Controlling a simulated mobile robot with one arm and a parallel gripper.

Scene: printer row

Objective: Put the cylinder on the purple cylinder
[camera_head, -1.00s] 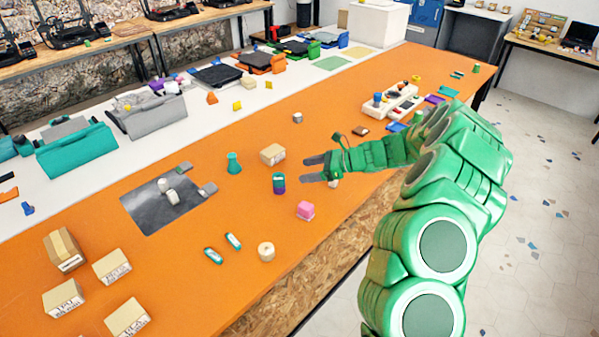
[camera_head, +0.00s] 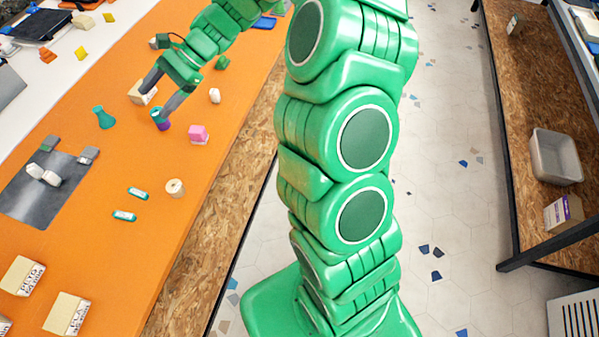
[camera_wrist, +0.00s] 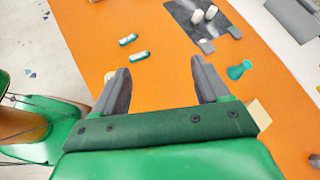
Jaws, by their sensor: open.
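In the wrist view the gripper (camera_wrist: 158,66) is also open, with bare orange table between the fingertips. A pale ring-shaped cylinder (camera_head: 175,188) and a small white piece (camera_head: 215,96) stand on the table.
A pink block (camera_head: 198,134) is right of the purple cylinder. A cardboard box (camera_head: 143,92) is behind my fingers. A teal flask (camera_head: 104,117) and a dark mat (camera_head: 38,205) with white pieces are left. Two teal-and-white pieces (camera_head: 124,216) lie in front.

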